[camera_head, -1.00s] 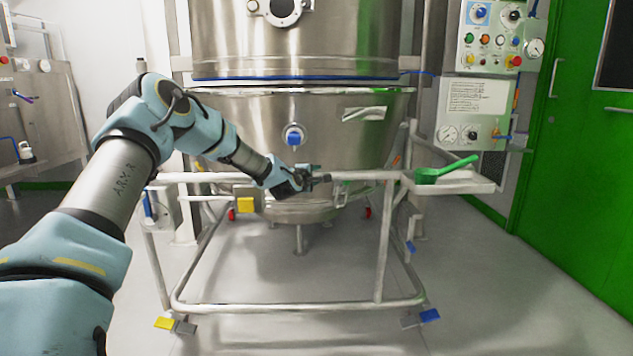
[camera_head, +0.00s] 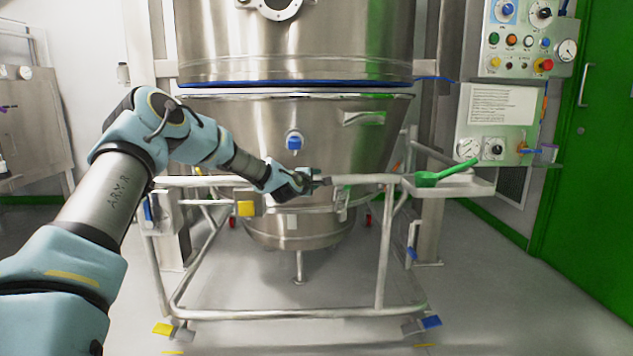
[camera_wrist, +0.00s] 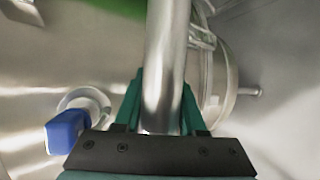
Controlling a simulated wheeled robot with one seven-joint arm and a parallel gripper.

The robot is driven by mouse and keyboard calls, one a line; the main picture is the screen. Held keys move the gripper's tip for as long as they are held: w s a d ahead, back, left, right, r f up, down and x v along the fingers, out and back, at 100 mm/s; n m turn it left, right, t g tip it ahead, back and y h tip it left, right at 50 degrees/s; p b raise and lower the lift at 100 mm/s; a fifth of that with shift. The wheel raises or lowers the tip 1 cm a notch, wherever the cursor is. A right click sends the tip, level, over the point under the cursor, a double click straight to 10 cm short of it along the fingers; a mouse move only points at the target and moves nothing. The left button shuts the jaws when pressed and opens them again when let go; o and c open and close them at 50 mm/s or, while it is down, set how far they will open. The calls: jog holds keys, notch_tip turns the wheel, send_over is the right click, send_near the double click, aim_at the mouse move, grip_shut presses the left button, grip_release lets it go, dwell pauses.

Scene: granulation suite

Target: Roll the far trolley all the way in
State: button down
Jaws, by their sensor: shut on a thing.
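The trolley (camera_head: 300,313) is a silver tubular frame carrying a conical steel bowl (camera_head: 240,135). It stands right in front of me, with the bowl under a steel vessel (camera_head: 290,45). A blue-edged seam lies between bowl and vessel; I cannot tell whether they line up fully. My gripper (camera_head: 318,183) is shut on the trolley's top push bar (camera_head: 365,179), near its middle. In the wrist view the bar (camera_wrist: 164,70) runs between the green fingers, with a blue-capped port (camera_wrist: 68,130) on the bowl beside it.
A green scoop (camera_head: 445,172) lies on the trolley's right side shelf (camera_head: 470,188). A control panel (camera_head: 523,38) and a green door (camera_head: 590,150) are at the right. Yellow (camera_head: 163,329) and blue (camera_head: 431,322) pedals sit at the front feet. Steel equipment (camera_head: 30,130) stands at the far left.

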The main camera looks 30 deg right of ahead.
jog(key=shift+w+a+r, duration=0.15)
jog(key=shift+w+r, duration=0.25)
jog(key=c, duration=0.9)
grip_release()
jog(key=o, duration=0.3)
jog(key=shift+o, duration=0.5)
jog(key=shift+s+f, duration=0.15)
jog(key=shift+f, duration=0.05)
jog(key=shift+s, duration=0.1)
jog(key=p+v, duration=0.1)
jog(key=v, duration=0.9)
jog(key=shift+s+a, duration=0.2)
jog(key=shift+a, duration=0.1)
